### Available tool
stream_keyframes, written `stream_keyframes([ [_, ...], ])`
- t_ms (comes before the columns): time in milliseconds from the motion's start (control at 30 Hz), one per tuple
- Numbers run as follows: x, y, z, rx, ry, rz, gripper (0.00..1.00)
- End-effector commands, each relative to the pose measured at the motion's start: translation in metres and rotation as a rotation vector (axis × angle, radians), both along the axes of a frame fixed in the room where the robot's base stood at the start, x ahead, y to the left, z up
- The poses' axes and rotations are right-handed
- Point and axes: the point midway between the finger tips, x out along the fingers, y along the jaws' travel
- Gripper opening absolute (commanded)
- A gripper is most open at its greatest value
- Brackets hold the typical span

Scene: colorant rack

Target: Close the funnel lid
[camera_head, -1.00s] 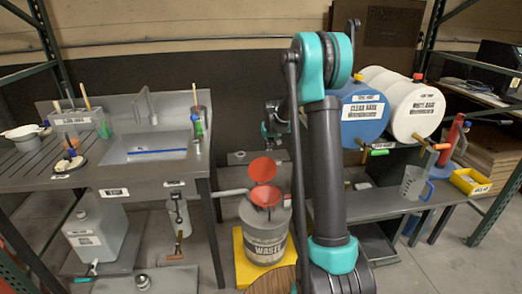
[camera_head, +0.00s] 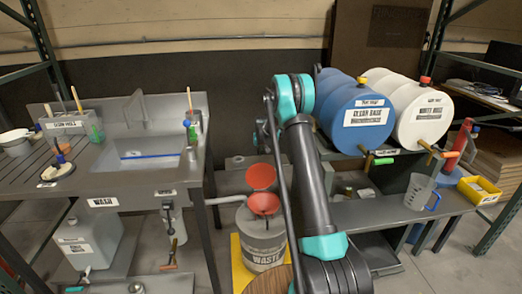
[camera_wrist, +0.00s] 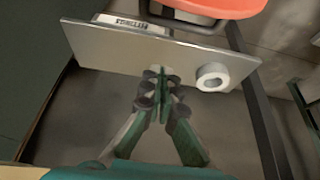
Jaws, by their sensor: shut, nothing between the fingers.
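The red funnel (camera_head: 264,204) sits on top of the grey waste drum (camera_head: 263,237) in the head view. Its round red lid (camera_head: 261,176) stands raised, tilted up behind the funnel mouth. My gripper (camera_wrist: 160,82) shows in the wrist view with its fingertips together and nothing between them. It is in front of a flat grey plate (camera_wrist: 185,55) with a label; I cannot tell whether it touches it. An orange-red rounded part (camera_wrist: 225,7) is at the top of the wrist view. My gripper is hidden in the head view.
The sink bench (camera_head: 176,186) stands left of the drum. A blue barrel (camera_head: 362,119) and a white barrel (camera_head: 425,122) lie on the rack at right, with a clear jug (camera_head: 419,193) below. A white ring (camera_wrist: 213,76) is right of my fingertips in the wrist view.

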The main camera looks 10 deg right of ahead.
Motion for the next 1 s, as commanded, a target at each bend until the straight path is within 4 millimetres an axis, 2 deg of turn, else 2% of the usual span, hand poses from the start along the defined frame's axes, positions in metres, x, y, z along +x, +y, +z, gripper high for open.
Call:
stream_keyframes([
  [200,0.013,0.000,-0.029,0.000,0.000,0.000,0.00],
  [300,-0.003,0.000,-0.028,0.000,0.000,0.000,0.00],
  [500,-0.022,0.001,-0.030,0.000,0.000,0.000,0.00],
  [1000,-0.027,0.001,-0.031,0.000,-0.002,0.000,0.00],
])
